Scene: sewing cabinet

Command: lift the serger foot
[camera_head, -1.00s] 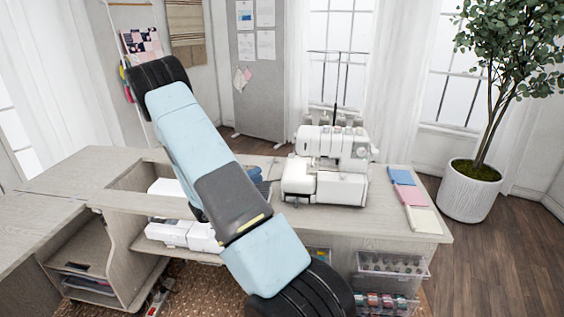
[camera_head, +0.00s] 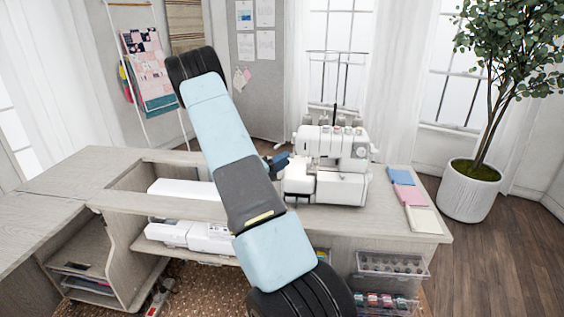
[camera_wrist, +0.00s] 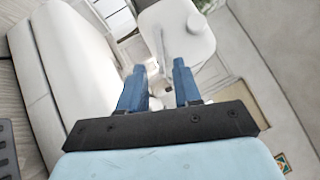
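The white serger (camera_head: 328,185) stands on the cabinet top, right of my arm in the head view. My gripper (camera_head: 280,160) has dark blue fingers and is close to the serger's left side. In the wrist view my gripper (camera_wrist: 160,68) is open, with a clear gap between its fingertips and nothing visibly held. The serger's white body (camera_wrist: 180,28) fills the top middle there, just beyond the fingertips, with thin metal parts near it. I cannot make out the serger foot or its lever clearly in either view. I cannot tell whether the fingers touch the serger.
Blue, pink and cream fabric squares (camera_head: 409,194) lie right of the serger on the cabinet top (camera_head: 375,225). A white machine (camera_head: 185,234) sits on a lower shelf at left. Clear drawers (camera_head: 392,264) hang below the top. A potted plant (camera_head: 470,190) stands at right.

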